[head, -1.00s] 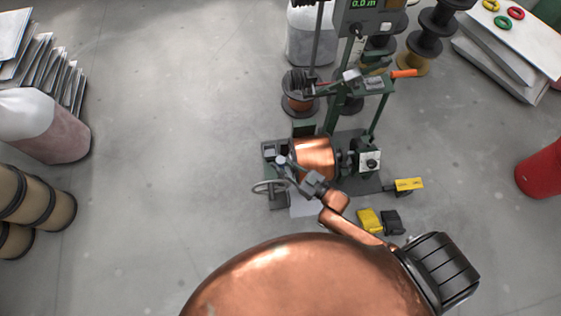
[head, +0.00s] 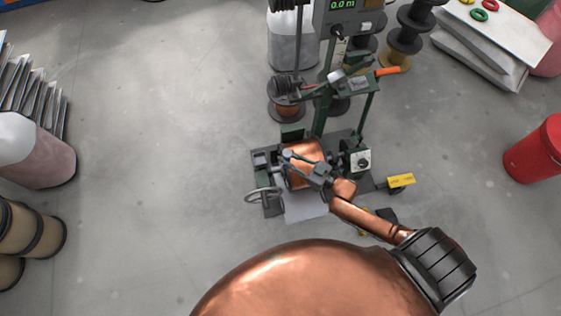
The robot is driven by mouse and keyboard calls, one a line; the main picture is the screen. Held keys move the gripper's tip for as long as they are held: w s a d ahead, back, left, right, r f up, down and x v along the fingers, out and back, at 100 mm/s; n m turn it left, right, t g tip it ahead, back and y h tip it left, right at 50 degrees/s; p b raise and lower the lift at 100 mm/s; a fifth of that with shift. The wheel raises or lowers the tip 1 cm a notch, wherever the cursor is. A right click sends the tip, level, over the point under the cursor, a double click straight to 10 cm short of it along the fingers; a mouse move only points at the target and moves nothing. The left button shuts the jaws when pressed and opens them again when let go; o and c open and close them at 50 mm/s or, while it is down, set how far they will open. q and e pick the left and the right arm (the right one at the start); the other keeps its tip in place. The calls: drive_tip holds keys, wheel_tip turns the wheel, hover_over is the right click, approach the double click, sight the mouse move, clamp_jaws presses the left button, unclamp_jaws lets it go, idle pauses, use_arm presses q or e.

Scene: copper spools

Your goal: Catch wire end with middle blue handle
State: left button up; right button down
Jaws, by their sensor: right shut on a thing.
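The winding machine stands in the middle of the head view on a dark green base (head: 362,184). A copper-wound spool (head: 304,150) sits in it. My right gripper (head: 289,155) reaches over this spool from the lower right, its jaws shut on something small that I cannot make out. Its fingers and wrist hide part of the spool. I cannot pick out the wire end or a blue handle at this size. My left gripper is not in view.
A yellow-topped item (head: 401,181) lies to the right. A red drum (head: 537,150) stands at the far right. The floor left of the machine is clear.

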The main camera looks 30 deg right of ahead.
use_arm(q)
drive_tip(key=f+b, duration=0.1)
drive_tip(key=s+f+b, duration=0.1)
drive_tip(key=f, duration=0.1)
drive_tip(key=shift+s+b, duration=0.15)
drive_tip(key=shift+b, duration=0.15)
use_arm(e)
drive_tip(key=w+d, duration=0.2)
drive_tip(key=d, duration=0.9)
drive_tip(key=shift+w, duration=0.4)
drive_tip(key=shift+a, duration=0.1)
